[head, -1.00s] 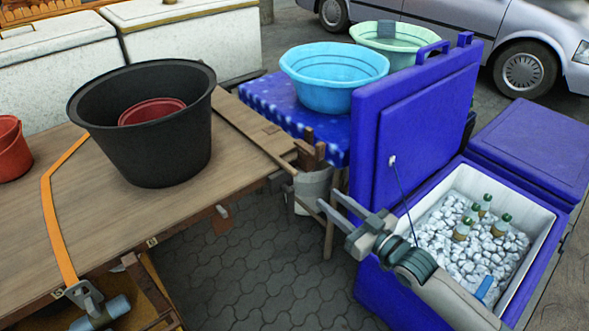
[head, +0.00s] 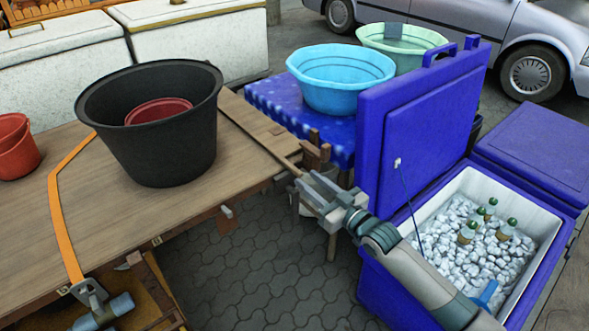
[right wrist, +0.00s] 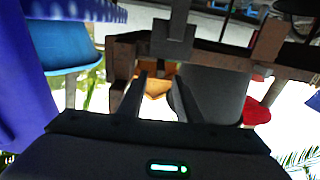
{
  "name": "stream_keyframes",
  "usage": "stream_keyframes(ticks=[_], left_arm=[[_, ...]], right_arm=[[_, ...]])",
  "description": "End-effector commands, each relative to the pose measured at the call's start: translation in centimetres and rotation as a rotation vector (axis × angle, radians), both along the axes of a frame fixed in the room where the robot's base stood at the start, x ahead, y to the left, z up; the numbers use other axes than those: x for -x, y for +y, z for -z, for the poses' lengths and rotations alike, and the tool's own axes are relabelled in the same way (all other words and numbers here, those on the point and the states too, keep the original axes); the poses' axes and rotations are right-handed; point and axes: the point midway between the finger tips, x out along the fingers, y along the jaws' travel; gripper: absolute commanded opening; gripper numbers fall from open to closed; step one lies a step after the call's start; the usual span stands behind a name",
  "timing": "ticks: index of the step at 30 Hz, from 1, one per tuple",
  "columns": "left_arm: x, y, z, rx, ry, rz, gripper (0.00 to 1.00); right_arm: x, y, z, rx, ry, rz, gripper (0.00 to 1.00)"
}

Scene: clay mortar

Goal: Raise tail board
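The wooden cart bed (head: 150,220) fills the left of the head view. A flat wooden board (head: 258,132) lies across its right end, level with the bed; I take it for the tail board. Brown wooden blocks (head: 314,152) stand at its near right corner. My right gripper (head: 308,188) is just below and beside this corner, fingers pointing at it. In the right wrist view its fingers (right wrist: 159,95) are apart, with no clear hold on anything; contact with the wood cannot be told. My left gripper is not in view.
A black tub (head: 160,150) with a red one inside stands on the bed, beside an orange strap (head: 62,210). A blue cooler (head: 400,290) with its lid (head: 430,120) raised is close right of my arm. Blue and green basins stand behind. Paving below is clear.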

Motion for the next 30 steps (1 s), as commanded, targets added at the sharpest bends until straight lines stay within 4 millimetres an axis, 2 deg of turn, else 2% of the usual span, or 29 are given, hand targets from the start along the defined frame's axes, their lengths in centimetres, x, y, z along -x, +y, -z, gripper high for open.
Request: stream_keyframes(ticks=[6, 12, 26, 28, 30], left_arm=[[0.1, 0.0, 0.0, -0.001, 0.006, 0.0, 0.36], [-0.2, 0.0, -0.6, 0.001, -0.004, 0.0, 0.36], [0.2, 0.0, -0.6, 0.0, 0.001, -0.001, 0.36], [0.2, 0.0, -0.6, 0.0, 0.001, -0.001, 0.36], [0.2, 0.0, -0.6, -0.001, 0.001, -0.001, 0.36]], right_arm=[[-3.2, 2.4, -0.1, -0.002, 0.0, 0.0, 0.31], [-5.1, 3.7, 0.0, -0.001, 0.001, 0.0, 0.31], [-5.8, 4.3, 0.0, 0.0, 0.0, -0.001, 0.31], [-5.8, 4.3, 0.0, -0.001, 0.001, 0.0, 0.19], [-5.8, 4.3, 0.0, -0.001, 0.001, 0.0, 0.03]])
